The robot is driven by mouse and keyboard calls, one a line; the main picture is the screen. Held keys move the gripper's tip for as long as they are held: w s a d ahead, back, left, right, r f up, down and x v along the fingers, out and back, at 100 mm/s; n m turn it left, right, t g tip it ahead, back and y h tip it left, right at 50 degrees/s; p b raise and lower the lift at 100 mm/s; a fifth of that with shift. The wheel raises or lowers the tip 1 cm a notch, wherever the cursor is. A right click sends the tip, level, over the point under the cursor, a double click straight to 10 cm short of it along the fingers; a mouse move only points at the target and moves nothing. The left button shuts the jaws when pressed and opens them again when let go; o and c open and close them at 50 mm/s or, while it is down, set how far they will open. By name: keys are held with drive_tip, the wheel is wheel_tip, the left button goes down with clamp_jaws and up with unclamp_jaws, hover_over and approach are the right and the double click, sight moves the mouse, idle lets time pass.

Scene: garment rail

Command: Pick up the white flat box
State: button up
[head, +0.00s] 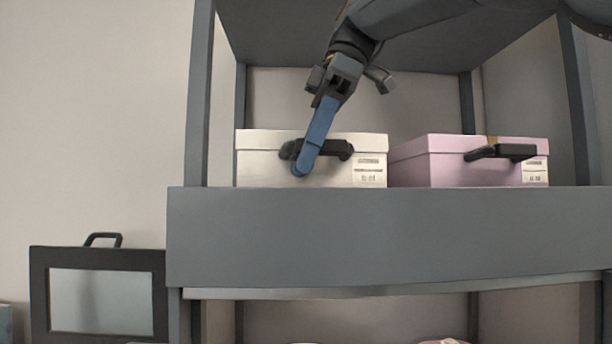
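The white flat box (260,160) sits on the upper shelf, left of a pink box. It has a lid, a black handle (335,148) on its front and a printed label at its lower right. My gripper (302,168) reaches down from above in front of the box. Its blue finger crosses the handle and hides part of the handle and the box front. I see the fingers nearly edge-on, so I cannot tell the gap between them or whether they touch the handle.
The pink box (440,165) with a black handle stands close on the right. The grey shelf board (390,235) runs below both boxes. A shelf post (200,100) rises at the left and a panel lies overhead. A black-framed case (40,290) stands lower left.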

drive_tip(key=shift+b+x, duration=0.5)
drive_tip(key=shift+x, duration=0.3)
clamp_jaws()
drive_tip(key=shift+r, duration=0.2)
